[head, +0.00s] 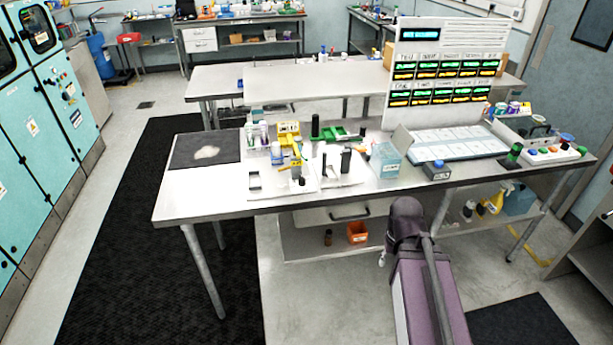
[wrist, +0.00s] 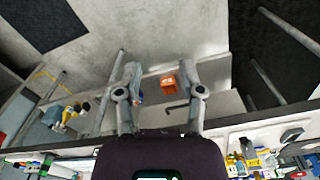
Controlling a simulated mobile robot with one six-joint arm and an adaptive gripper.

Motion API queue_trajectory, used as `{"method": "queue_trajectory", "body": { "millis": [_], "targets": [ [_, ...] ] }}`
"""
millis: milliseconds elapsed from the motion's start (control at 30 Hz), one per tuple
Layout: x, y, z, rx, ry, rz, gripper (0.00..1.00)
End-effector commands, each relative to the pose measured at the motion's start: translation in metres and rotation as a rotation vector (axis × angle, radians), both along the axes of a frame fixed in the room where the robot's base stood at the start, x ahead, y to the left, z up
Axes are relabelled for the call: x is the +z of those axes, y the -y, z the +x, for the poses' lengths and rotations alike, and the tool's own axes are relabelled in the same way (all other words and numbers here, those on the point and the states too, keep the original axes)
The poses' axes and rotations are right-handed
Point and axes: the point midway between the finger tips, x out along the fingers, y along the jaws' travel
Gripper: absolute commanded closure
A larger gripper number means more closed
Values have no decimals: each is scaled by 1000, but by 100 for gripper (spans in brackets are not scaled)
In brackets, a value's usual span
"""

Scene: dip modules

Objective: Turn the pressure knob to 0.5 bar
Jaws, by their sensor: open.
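I cannot pick out the pressure knob or its scale for certain in the head view. Candidates on the worktable (head: 220,205) are a small dark box with a blue top (head: 437,170) and small black-topped devices on white plates (head: 346,162). The markings are too small to read. My gripper (wrist: 158,68) is open and empty in the wrist view, its two fingers apart. It points toward the floor and lower shelf at the table's front, touching nothing visible. In the head view my arm hides the gripper.
A tall display panel (head: 447,62) stands on the table's right half. A button box (head: 552,153) is at the right end. An orange bin (head: 357,232) sits on the lower shelf and shows between my fingers in the wrist view (wrist: 169,82). Floor left of my arm is clear.

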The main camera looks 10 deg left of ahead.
Motion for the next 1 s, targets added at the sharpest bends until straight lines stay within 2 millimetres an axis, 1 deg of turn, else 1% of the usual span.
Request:
{"method": "queue_trajectory", "body": {
  "millis": [467,633,667,767,867,1000],
  "targets": [
    [-1,0,0,-1,1,2,50],
    [-8,-8,9,-27,26,33,50],
    [-11,-11,11,-38,34,44,50],
    [-21,-30,25,-81,74,102,50],
    [-34,-49,43,-158,125,188,50],
    [-50,-85,76,-307,197,359,50]
  ]
}}
